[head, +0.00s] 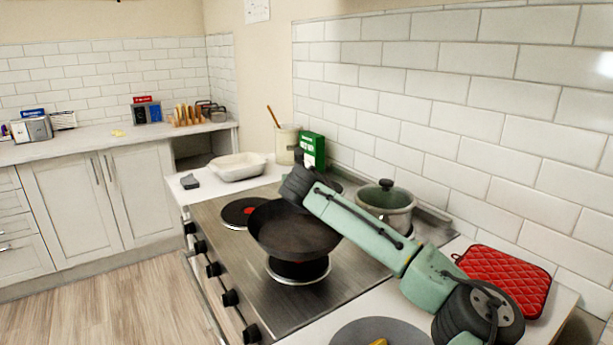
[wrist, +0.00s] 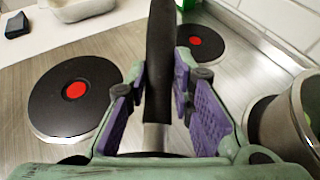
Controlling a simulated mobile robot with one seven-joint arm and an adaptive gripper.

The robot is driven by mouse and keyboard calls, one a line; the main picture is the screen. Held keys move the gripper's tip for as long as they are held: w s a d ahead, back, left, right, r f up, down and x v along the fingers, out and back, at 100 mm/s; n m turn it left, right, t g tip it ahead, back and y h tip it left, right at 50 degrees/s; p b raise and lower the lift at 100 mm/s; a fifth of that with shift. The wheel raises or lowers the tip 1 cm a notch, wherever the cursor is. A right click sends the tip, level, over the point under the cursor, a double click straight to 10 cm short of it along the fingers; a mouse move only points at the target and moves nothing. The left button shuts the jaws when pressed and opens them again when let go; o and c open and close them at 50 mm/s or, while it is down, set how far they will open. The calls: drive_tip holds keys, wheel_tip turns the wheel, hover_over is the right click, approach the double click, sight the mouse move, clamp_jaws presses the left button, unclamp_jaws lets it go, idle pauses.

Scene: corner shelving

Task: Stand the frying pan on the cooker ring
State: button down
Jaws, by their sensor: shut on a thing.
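The dark frying pan (head: 290,232) is over the near ring (head: 298,272) of the cooker in the head view. The ring's front part and silver rim show below the pan; I cannot tell whether they touch. The pan looks slightly tilted. In the wrist view its black handle (wrist: 160,60) stands between the purple pads of my gripper (wrist: 160,92), which is shut on it. The pan's bowl is mostly hidden there. In the head view my arm hides the handle and the fingers.
A lidded pot (head: 386,206) stands at the back of the hob, close on the right in the wrist view (wrist: 287,130). Another ring with a red centre (head: 240,213) is bare. A white dish (head: 238,167), green box (head: 313,150) and red mat (head: 507,277) lie around the cooker.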

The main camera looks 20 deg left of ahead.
drive_tip(key=shift+w, duration=0.15)
drive_tip(key=shift+f, duration=0.75)
drive_tip(key=shift+f+b, duration=0.4)
drive_tip(key=shift+f, duration=1.8)
drive_tip(key=shift+s+f+p, duration=0.1)
drive_tip(key=shift+s+p, duration=0.15)
drive_tip(key=shift+p, duration=0.1)
drive_tip(key=c, duration=1.3)
unclamp_jaws()
